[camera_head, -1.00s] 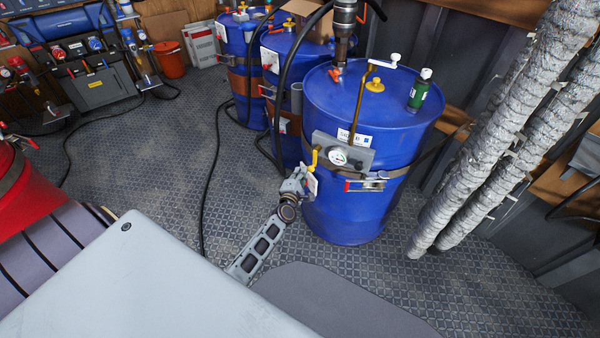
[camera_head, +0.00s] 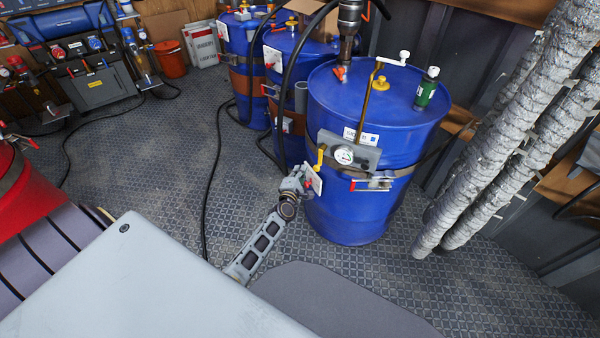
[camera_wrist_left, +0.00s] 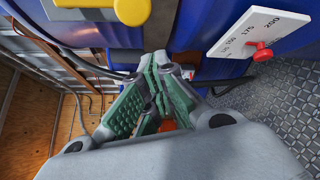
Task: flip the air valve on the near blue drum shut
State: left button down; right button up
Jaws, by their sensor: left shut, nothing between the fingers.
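The near blue drum (camera_head: 355,215) stands upright right of centre. A grey plate with a round gauge (camera_head: 344,155) is on its front. The yellow valve handle (camera_head: 320,157) stands roughly upright at the plate's left end. In the left wrist view a yellow handle (camera_wrist_left: 130,9) is at the top, cut off by the frame. My left gripper (camera_head: 303,176) is just below the handle in the head view, beside the drum. In the wrist view its green-padded fingers (camera_wrist_left: 160,95) are closed with nothing held, apart from the yellow handle. My right gripper is not in view.
A white number card with a red knob (camera_wrist_left: 258,35) is close right of the fingers. A red-handled clamp (camera_head: 368,184) is on the drum's band. Other blue drums (camera_head: 285,90) and a black hose (camera_head: 206,190) are behind and left. Wrapped pipes (camera_head: 490,150) stand at right.

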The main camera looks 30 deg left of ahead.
pick_arm(q)
jog(key=a+f+v, duration=0.1)
jog(key=v, duration=0.8)
jog(key=shift+s+r+p, duration=0.3)
jog(key=shift+s+p, duration=0.1)
jog(key=shift+s, duration=0.05)
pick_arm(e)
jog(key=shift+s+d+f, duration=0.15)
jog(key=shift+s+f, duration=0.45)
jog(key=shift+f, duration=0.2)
pick_arm(q)
jog(key=shift+d, duration=0.15)
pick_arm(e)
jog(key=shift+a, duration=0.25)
